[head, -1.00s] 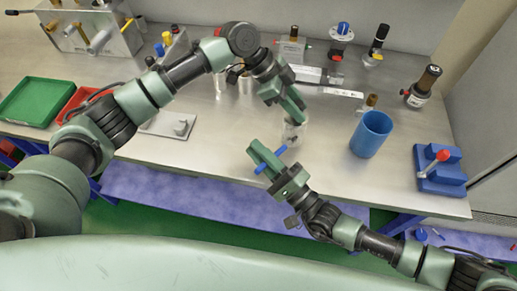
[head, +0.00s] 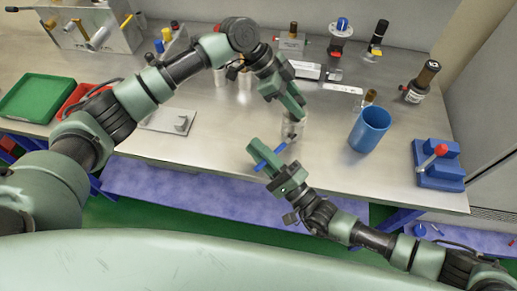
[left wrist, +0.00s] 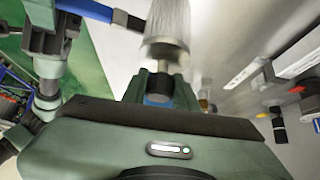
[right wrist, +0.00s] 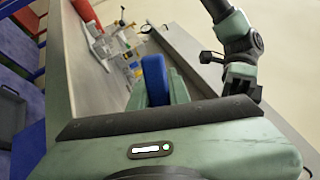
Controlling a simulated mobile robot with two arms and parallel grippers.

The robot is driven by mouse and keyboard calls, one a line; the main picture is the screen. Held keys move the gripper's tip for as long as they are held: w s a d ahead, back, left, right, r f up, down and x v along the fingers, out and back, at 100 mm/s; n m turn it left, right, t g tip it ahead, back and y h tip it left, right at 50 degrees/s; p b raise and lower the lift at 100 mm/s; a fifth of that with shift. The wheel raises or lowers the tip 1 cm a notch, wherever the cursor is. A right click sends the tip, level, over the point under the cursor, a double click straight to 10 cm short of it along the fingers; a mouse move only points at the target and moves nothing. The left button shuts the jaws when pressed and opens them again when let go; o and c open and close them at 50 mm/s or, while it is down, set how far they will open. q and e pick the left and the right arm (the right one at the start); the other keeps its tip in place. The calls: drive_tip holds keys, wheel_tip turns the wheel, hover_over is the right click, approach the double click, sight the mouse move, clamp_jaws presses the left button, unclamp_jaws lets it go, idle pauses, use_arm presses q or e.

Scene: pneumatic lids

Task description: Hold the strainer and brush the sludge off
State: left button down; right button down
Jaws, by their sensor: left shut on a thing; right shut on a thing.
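The strainer (head: 291,128), a silver-grey mesh cylinder, is held upright in my left gripper (head: 294,112) above the bench. It also shows in the left wrist view (left wrist: 166,30), with a metal rim at its near end. My left gripper is shut on it. My right gripper (head: 268,168) is shut on the blue handle of the brush (head: 265,160). The brush's dark end (left wrist: 130,21) is beside the strainer's side; I cannot tell whether it touches. The blue handle also fills the jaws in the right wrist view (right wrist: 154,80). Any sludge is too small to make out.
A blue cup (head: 370,129) stands right of the strainer. A blue block with a red-knobbed lever (head: 440,165) is at the bench's right end. Green (head: 36,98) and red (head: 80,98) trays lie at left. Valves and fittings line the back. The front edge is near my right gripper.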

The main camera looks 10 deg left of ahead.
drive_tip(key=f, duration=0.2)
drive_tip(key=shift+s+d+f+h, duration=0.1)
drive_tip(key=shift+s+f+h, duration=0.2)
drive_tip(key=shift+s+f, duration=0.1)
drive_tip(key=shift+r, duration=0.1)
drive_tip(key=shift+w+r, duration=0.15)
drive_tip(key=shift+r, duration=0.25)
drive_tip(key=shift+a+r, duration=0.2)
drive_tip(key=shift+w+a+r, duration=0.1)
drive_tip(key=shift+a+r, duration=0.05)
drive_tip(key=shift+r, duration=0.4)
drive_tip(key=shift+w+a+r, duration=0.1)
drive_tip(key=shift+w+r, duration=0.1)
drive_tip(key=shift+r, duration=0.75)
